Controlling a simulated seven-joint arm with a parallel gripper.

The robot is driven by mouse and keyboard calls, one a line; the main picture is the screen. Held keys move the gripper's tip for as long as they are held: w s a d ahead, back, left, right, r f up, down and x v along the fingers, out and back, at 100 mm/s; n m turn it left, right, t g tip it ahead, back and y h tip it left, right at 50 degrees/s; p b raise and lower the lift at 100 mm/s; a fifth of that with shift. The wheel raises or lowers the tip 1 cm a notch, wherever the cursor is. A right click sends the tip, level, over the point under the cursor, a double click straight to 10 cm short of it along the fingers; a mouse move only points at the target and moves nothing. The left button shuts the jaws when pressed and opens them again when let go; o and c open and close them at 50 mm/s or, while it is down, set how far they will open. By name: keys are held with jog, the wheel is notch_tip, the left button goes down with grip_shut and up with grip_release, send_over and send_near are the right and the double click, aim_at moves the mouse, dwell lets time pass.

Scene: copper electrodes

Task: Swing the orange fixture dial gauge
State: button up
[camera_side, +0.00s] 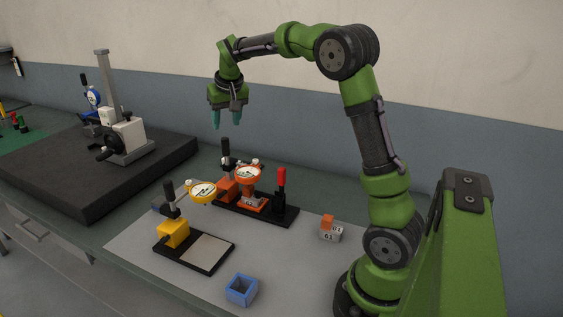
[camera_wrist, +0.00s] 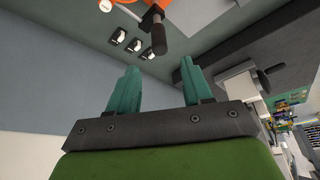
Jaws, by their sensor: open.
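The orange fixture (camera_side: 230,187) stands on a black base on the grey mat. Its orange-rimmed dial gauge (camera_side: 247,174) faces the side camera, held on an arm with a black-handled post (camera_side: 225,150). A red-handled clamp (camera_side: 281,181) stands on the same base at the right. My gripper (camera_side: 231,121) is open and empty, pointing down above and behind the orange fixture. In the wrist view my gripper's teal fingers (camera_wrist: 155,90) are spread with nothing between them. Part of the orange fixture (camera_wrist: 195,12) and a black handle (camera_wrist: 158,35) show at the top edge there.
A yellow fixture (camera_side: 173,233) with a yellow dial gauge (camera_side: 203,191) stands in front. A blue open box (camera_side: 241,290) and small numbered blocks (camera_side: 330,231) lie on the mat. A dark slab (camera_side: 60,165) bearing a gauge stand is at left. Air around my gripper is clear.

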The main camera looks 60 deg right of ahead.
aim_at(225, 138)
jog(key=x, duration=1)
jog(key=shift+a, duration=0.1)
jog(key=shift+r, duration=0.1)
jog(key=shift+c, duration=0.2)
grip_shut()
